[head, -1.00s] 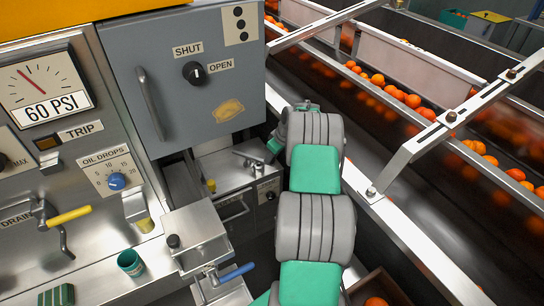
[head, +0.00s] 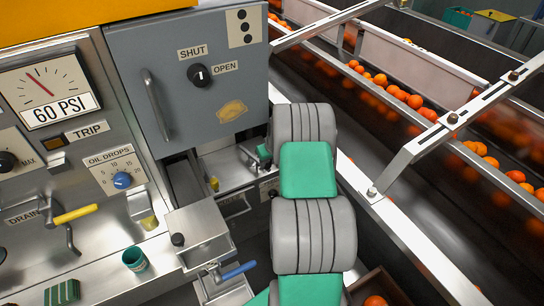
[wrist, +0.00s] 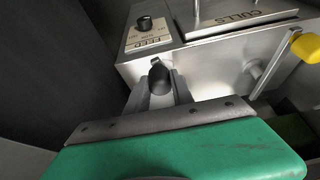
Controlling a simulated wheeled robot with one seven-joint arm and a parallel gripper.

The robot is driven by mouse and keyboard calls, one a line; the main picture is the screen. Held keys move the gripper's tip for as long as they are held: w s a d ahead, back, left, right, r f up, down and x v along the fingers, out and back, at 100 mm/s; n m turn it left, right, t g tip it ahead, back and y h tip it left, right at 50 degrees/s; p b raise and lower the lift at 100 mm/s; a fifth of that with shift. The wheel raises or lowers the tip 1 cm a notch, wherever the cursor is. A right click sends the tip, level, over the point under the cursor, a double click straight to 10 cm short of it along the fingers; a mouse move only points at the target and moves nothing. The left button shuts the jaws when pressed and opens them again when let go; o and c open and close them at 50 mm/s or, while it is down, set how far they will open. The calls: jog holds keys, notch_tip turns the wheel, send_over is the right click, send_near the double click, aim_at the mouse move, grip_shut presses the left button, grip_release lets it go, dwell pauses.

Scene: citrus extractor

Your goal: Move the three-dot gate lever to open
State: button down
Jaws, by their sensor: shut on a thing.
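A plate with three black dots (head: 242,27) is at the top right of the grey cabinet door. Below it is a black knob (head: 200,75) with a white pointer, between the SHUT and OPEN labels. In the wrist view my gripper (wrist: 160,90) is shut on a black-ended lever (wrist: 159,76) in front of a metal box. Whether this lever carries three dots cannot be seen. In the head view my arm hides most of the gripper; only a small green part shows beside the arm.
A FEED knob (wrist: 145,24) and a CULLS lid (wrist: 240,14) are close to my gripper. A yellow handle (wrist: 306,47) is at the right. In the head view a conveyor with oranges (head: 400,95) runs along the right, behind a metal rail (head: 440,130).

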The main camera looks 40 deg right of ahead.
jog(key=c, duration=1.1)
grip_release()
jog(key=p+v, duration=0.1)
jog(key=v, duration=0.6)
jog(key=shift+r, duration=0.35)
jog(key=shift+s, duration=0.15)
